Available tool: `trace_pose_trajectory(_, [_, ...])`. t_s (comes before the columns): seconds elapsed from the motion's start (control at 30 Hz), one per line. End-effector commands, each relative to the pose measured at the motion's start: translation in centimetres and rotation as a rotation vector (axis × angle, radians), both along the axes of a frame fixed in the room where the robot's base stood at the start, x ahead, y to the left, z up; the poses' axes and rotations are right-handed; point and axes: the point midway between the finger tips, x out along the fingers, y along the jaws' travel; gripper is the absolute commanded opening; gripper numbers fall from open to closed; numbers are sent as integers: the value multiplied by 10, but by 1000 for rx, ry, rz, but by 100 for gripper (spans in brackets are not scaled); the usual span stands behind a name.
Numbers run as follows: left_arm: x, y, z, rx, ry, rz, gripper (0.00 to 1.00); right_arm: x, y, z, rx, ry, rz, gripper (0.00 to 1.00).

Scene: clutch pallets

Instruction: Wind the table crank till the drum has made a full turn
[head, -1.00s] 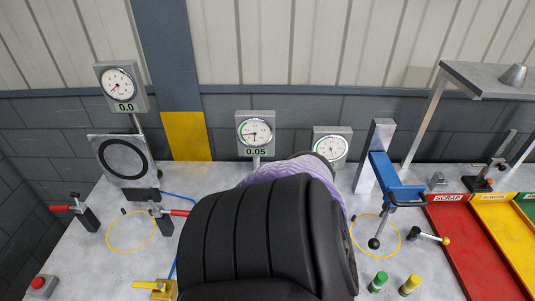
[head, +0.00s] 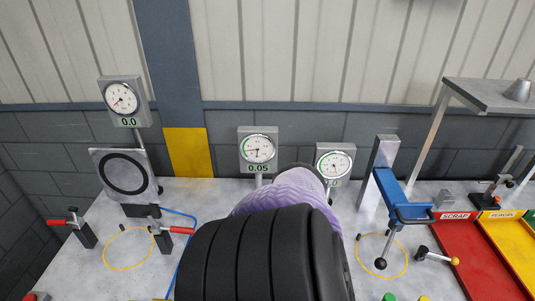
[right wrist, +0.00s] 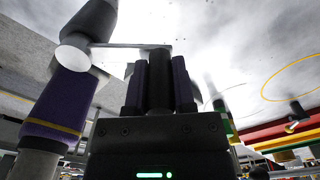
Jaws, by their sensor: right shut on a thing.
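My right gripper (right wrist: 158,85) shows in the right wrist view with its two purple-faced fingers shut on a dark upright cylinder, the crank handle (right wrist: 158,64). A thin pale bar (right wrist: 125,45) runs left from near the handle's top, seen from below. In the head view a large black ribbed form with a lilac part behind it, which looks like my own arm, covers the middle of the table. The crank and my right gripper do not show there. I cannot make out the drum. My left gripper is in neither view.
On the table (head: 190,195), a square plate with a black ring (head: 122,175) and red-handled clamps (head: 78,228) stand left. Dial gauges (head: 258,150) stand at the back. A blue lever fixture (head: 396,200) and red scrap tray (head: 478,245) are at right.

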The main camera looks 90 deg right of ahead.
Motion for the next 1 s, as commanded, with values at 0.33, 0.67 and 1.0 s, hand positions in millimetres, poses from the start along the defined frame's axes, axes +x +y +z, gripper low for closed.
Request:
trace_pose_trajectory(0.33, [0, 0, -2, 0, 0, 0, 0, 3, -2, 0, 1, -1, 43, 0])
trace_pose_trajectory(0.67, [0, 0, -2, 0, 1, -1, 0, 3, -2, 0, 0, -1, 43, 38])
trace_pose_trajectory(1.0, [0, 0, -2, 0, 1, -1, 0, 3, -2, 0, 0, -1, 42, 67])
